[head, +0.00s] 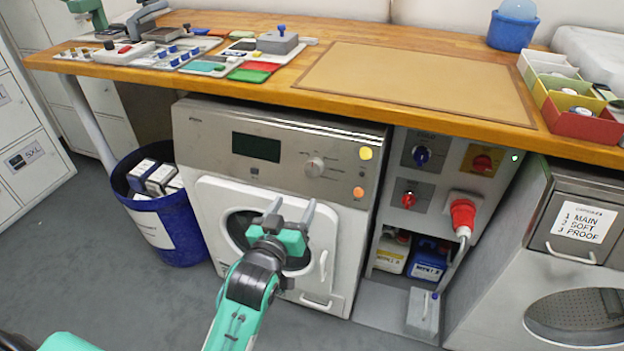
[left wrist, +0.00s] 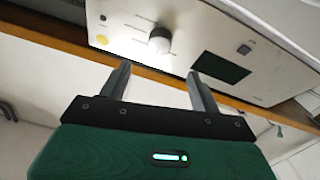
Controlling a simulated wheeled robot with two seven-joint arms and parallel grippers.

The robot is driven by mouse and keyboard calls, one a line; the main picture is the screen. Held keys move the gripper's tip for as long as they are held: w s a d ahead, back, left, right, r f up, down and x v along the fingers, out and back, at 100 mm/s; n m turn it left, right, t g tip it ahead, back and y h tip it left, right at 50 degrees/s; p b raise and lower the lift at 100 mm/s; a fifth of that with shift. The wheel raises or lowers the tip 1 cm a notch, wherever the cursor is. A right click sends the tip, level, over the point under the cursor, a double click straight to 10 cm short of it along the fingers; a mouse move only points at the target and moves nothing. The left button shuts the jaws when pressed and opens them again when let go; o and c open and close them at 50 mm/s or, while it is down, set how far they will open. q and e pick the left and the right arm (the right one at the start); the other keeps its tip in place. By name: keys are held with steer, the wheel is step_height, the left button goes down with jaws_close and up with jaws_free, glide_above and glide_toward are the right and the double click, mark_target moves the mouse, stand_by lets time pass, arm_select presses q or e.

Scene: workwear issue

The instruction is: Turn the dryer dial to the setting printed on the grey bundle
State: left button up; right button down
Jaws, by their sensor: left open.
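The dryer (head: 250,117) is a silver and white front-loading machine under the counter. Its round pale dial (head: 315,167) sits right of a dark display (head: 256,147); the setting it points to is too small to read. My left gripper (head: 292,206) is open and empty in front of the dryer door, below the dial in the head view. In the left wrist view the dial (left wrist: 159,40) shows just beyond the open fingertips (left wrist: 159,69), with no contact visible. I cannot make out a grey bundle or its print. My right gripper is not in view.
A blue bin (head: 180,232) with boxes stands left. A panel with a red plug (head: 463,213) stands right. The wooden counter (head: 455,117) overhangs the dryer.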

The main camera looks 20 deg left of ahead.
mark_target(312, 172)
arm_select(q)
steer(key=w+b, duration=0.1)
steer(key=w, duration=0.9)
steer(key=shift+w+d, duration=0.1)
steer(key=shift+w, duration=0.1)
steer(key=shift+w+b, duration=0.3)
steer(key=shift+w, duration=0.4)
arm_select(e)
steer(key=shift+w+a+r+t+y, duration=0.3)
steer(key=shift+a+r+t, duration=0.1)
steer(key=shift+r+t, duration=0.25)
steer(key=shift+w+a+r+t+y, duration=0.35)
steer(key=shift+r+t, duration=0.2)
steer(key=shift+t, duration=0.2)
arm_select(q)
steer(key=c, duration=1)
